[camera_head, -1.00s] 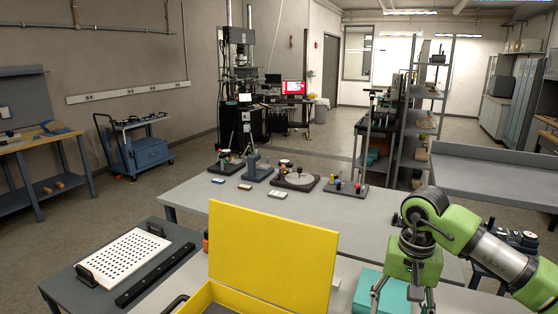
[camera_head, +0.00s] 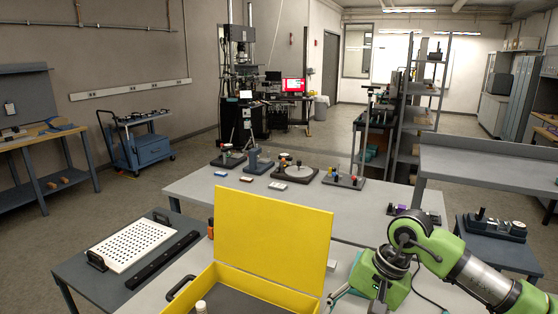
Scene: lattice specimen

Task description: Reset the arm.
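My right arm comes in from the right edge, green and grey, bent at a rounded joint. My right gripper (camera_head: 353,302) hangs at its end, tilted toward the lower left, just right of the open yellow case (camera_head: 273,236). Its fingers look spread, with nothing seen between them; the lower one is partly cut off by the bottom edge. My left arm and gripper are not in view.
The yellow case's lid stands upright on the near table, with a pale-topped item (camera_head: 201,307) at its lower left. A perforated white board (camera_head: 131,245) lies on a dark side table. Small fixtures, including a round-based one (camera_head: 294,174), stand on the grey table behind.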

